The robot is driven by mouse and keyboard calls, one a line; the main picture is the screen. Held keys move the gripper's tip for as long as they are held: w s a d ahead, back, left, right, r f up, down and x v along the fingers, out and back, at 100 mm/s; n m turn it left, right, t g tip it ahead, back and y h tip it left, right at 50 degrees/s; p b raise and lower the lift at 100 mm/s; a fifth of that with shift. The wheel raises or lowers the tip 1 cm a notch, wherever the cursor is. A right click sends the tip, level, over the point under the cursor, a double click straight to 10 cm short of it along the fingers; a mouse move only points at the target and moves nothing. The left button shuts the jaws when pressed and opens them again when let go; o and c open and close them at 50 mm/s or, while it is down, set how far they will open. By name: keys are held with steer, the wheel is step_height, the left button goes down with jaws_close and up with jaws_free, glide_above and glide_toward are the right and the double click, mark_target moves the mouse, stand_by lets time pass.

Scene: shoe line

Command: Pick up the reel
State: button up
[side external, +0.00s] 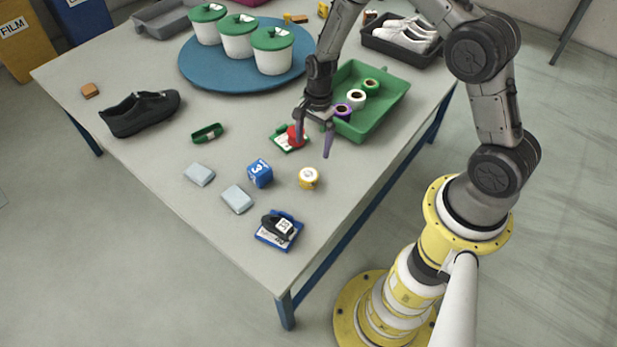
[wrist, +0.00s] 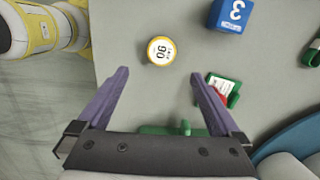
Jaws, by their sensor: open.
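A short yellow reel-like cylinder (side external: 308,178) with a white printed top stands upright on the table. It also shows in the wrist view (wrist: 161,51), just beyond my fingertips and roughly midway between them, not touched. My gripper (side external: 313,143) is above the table, between this cylinder and the green tray, with its fingers apart and nothing between them. Its spread fingers also show in the wrist view (wrist: 159,77). Several smaller spools, such as a white-rimmed one (side external: 356,98), lie in the green tray (side external: 385,117); a finger partly overlaps this group in the side view.
A green-and-white card with a red piece (side external: 290,139) lies close by my gripper. A blue numbered cube (side external: 260,173), light blocks (side external: 237,199) and a blue box with a black item (side external: 279,230) are nearby. A black shoe (side external: 140,113) and a blue round board (side external: 205,77) stand farther off.

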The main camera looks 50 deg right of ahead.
mark_target(309, 174)
steer(key=f, duration=0.4)
steer(key=a+f, duration=0.1)
steer(key=f, duration=0.8)
steer(key=shift+w+a, duration=0.15)
steer(key=shift+a, duration=0.1)
steer(key=c, duration=1.4)
